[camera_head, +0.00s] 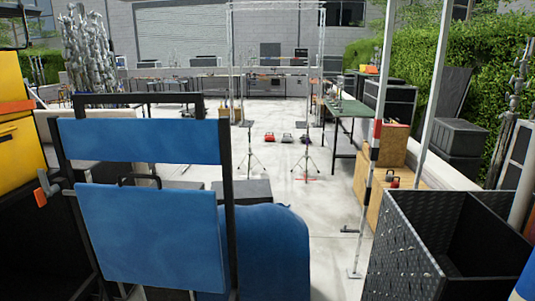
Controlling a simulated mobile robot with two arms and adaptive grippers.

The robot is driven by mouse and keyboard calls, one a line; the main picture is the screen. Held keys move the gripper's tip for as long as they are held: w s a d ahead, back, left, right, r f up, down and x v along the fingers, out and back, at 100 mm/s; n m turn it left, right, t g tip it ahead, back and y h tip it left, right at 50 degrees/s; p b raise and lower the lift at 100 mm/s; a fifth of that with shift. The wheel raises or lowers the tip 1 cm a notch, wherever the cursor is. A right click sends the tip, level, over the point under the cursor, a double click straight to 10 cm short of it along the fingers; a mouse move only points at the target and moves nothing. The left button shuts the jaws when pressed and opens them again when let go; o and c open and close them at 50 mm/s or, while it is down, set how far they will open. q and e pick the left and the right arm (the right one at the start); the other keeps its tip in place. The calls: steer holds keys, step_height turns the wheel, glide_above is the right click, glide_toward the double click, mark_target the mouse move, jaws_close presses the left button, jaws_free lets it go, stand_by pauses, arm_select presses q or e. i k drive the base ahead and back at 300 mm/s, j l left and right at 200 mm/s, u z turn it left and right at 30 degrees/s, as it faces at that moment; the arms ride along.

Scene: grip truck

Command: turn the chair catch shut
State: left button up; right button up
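A chair with blue back panels (150,230) in a black frame stands close in front of me, on the left of the view. A small grey catch with an orange tip (44,190) sits at the left side of the chair frame. Its handle slants down and to the left. I cannot tell from this view whether the catch is turned open or shut. Neither of my grippers is in view, and nothing is seen touching the catch or the chair.
Yellow cases (18,120) stand at the left edge. A black open-topped crate (410,255) stands at the lower right. A blue rounded thing (280,245) is right of the chair. Thin stands (249,150) rise behind.

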mark_target(41, 194)
steer(key=u, duration=1.35)
